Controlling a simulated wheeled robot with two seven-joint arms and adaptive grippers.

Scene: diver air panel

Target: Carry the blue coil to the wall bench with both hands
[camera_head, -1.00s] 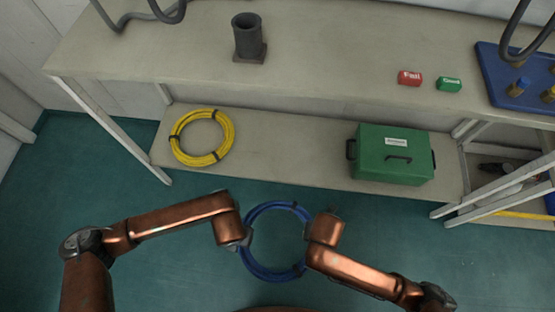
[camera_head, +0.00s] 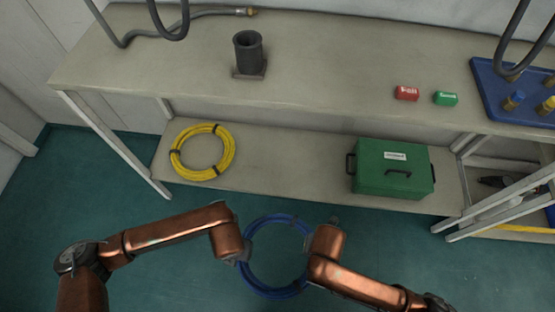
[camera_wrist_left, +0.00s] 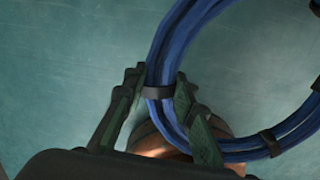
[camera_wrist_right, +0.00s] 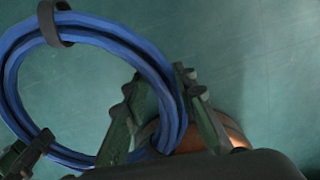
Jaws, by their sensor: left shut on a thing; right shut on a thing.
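The blue coil (camera_head: 270,289) is a ring of bundled hose with dark ties, held over the green floor in front of the bench. My left gripper (camera_head: 243,252) is shut on its left side; in the left wrist view the fingers (camera_wrist_left: 158,95) straddle the coil (camera_wrist_left: 165,55) at a dark tie. My right gripper (camera_head: 308,246) is shut on its right side; in the right wrist view its fingers (camera_wrist_right: 158,95) are around the coil (camera_wrist_right: 115,42). The wall bench (camera_head: 320,65) has a pale top and a lower shelf (camera_head: 290,165), beyond the coil.
A yellow coil (camera_head: 202,151) and a green case (camera_head: 392,168) lie on the shelf, with bare room between. Grey hoses hang above.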

